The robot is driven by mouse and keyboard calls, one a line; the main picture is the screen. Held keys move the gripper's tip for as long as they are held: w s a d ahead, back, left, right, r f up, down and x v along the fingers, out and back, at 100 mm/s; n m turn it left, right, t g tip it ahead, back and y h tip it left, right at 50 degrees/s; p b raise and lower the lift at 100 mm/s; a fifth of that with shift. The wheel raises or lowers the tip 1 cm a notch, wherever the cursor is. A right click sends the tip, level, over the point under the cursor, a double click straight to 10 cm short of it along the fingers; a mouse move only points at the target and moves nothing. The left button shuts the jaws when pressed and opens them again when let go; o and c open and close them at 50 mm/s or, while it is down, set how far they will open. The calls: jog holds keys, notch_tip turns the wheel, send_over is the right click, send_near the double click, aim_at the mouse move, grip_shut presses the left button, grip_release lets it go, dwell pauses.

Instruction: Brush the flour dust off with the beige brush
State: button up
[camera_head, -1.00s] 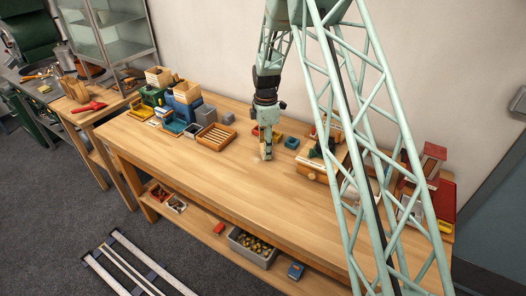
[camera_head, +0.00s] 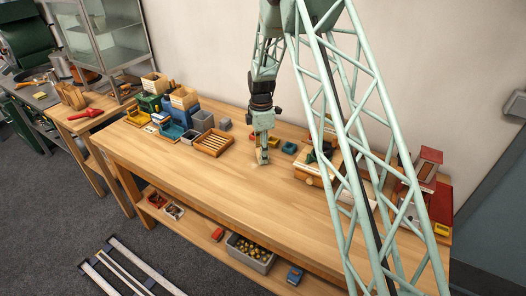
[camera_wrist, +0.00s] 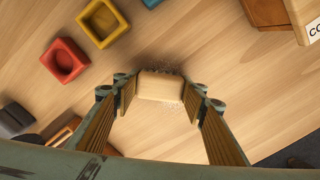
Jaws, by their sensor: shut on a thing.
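My gripper (camera_wrist: 163,95) is shut on the beige brush (camera_wrist: 160,86), which sits between the two fingers in the wrist view. The brush's dark bristles show at its far edge. Faint pale flour dust (camera_wrist: 172,106) lies on the wood just beside the brush. In the head view my gripper (camera_head: 262,158) points down at the table top, with the brush low at or just above the wood; I cannot tell if it touches.
The wooden table (camera_head: 200,170) is clear in front. A slatted tray (camera_head: 214,142) is to the left. Yellow (camera_wrist: 103,20) and red (camera_wrist: 65,60) small bins stand near the brush. A wooden machine (camera_head: 318,168) is to the right. My lattice arm hides part of the right side.

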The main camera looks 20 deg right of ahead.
jog(key=shift+s+a, duration=2.8)
jog(key=shift+a, duration=0.15)
jog(key=shift+w+a+b, duration=0.15)
jog(key=shift+b, duration=0.15)
jog(key=shift+w, duration=0.7)
jog(key=shift+w+d, duration=0.15)
jog(key=shift+d, duration=0.4)
jog(key=shift+w+d+p, duration=0.4)
jog(key=shift+w+d, duration=2.95)
jog(key=shift+d, duration=0.2)
notch_tip(320, 180, up, 4)
jog(key=shift+s+a+f+p, duration=0.1)
jog(key=shift+s+f+p, duration=0.05)
jog(key=shift+p, duration=0.35)
jog(key=shift+r, duration=0.6)
jog(key=shift+r+p, duration=0.85)
jog(key=shift+r, duration=0.85)
